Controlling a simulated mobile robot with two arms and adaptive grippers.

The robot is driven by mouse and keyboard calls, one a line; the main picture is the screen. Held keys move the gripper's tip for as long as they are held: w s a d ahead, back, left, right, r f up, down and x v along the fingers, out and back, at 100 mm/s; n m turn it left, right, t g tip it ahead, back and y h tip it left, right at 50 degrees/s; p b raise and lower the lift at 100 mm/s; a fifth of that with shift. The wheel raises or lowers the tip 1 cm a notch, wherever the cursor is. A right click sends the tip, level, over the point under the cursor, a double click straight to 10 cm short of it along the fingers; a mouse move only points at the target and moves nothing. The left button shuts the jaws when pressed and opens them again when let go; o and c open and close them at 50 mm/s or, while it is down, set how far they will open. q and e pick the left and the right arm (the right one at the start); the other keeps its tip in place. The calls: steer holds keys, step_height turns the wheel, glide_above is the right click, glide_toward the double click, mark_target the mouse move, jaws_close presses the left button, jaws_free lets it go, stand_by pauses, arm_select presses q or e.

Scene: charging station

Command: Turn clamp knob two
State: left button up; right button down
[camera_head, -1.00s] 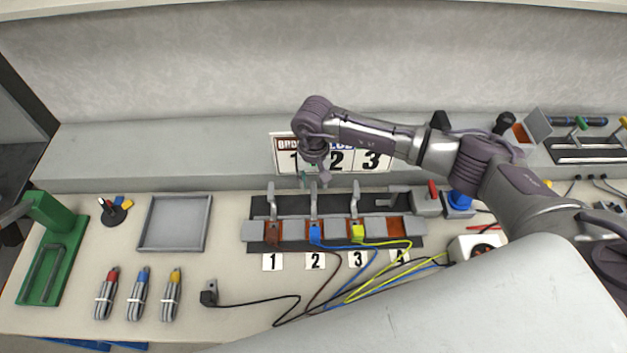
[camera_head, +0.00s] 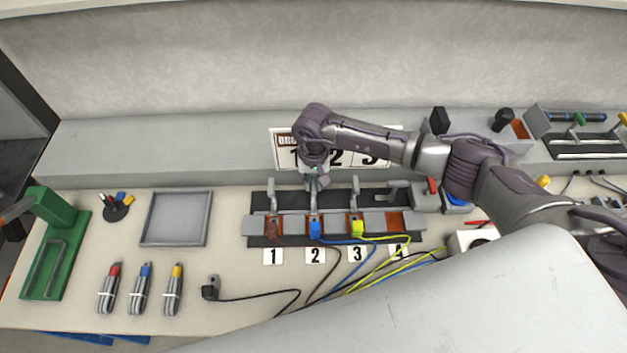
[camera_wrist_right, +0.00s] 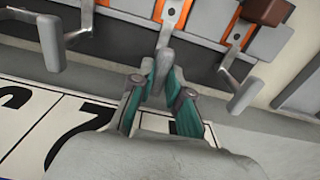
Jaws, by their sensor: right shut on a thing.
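The clamp fixture (camera_head: 265,228) has a row of upright grey clamp levers behind numbered slots. Clamp knob two (camera_wrist_right: 163,66) is the middle grey lever in the right wrist view. In the head view its lever (camera_head: 314,203) stands behind the blue connector (camera_head: 315,229), above label 2 (camera_head: 315,256). My right gripper (camera_head: 315,183) comes down onto its top end. In the right wrist view the teal-padded fingers of the right gripper (camera_wrist_right: 161,84) are closed around the knob's end. My left gripper is not in view.
Clamp levers one (camera_head: 273,196) and three (camera_head: 356,192) stand close on either side. Wires run across the front of the bench. An empty grey tray (camera_head: 148,241) and a green stand (camera_head: 58,215) are at left. A number sign (camera_head: 283,150) stands behind the gripper.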

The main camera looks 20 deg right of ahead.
steer(key=shift+f+m+b, duration=0.15)
steer(key=shift+m+b, duration=0.65)
steer(key=shift+b, duration=0.2)
steer(key=m+b, duration=0.6)
steer(key=m, duration=0.1)
steer(key=shift+b, duration=0.4)
steer(key=m+b, duration=0.4)
steer(key=m, duration=0.1)
steer(key=shift+m+b, duration=1.35)
steer(key=shift+m, duration=0.75)
steer(key=shift+r, duration=0.2)
steer(key=c, duration=1.1)
jaws_free()
